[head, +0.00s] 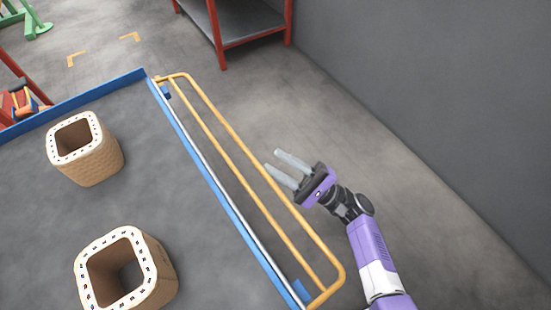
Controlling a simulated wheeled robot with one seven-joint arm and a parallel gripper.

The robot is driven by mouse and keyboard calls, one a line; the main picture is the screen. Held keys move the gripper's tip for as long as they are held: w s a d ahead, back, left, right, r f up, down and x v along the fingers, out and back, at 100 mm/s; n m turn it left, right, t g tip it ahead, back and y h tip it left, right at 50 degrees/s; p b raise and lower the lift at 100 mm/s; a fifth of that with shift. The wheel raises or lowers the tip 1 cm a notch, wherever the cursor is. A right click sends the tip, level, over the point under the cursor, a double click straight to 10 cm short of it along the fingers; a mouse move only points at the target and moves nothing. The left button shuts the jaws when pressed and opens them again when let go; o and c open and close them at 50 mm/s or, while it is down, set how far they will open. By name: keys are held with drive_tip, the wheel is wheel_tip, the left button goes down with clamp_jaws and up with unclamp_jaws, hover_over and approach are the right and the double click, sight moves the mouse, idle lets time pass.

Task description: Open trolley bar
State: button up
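The trolley bar (231,132) is a yellow tubular frame along the right side of the blue-edged trolley (203,169). It stretches from the far corner of the trolley to the bottom right. My gripper (279,165) is near the middle of the bar's outer tube, on its right side. Its two pale fingers are spread apart with nothing seen between them. One fingertip overlaps the outer tube in this view; I cannot tell whether it touches.
A grey wall (430,90) rises on the right. A red-framed shelf (243,38) stands at the back. The floor between bar and wall is clear apart from my arm.

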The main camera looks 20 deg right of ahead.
drive_tip(key=shift+s+d+f+b, duration=0.55)
drive_tip(key=shift+s+d+f, duration=0.1)
drive_tip(key=shift+s+f, duration=0.35)
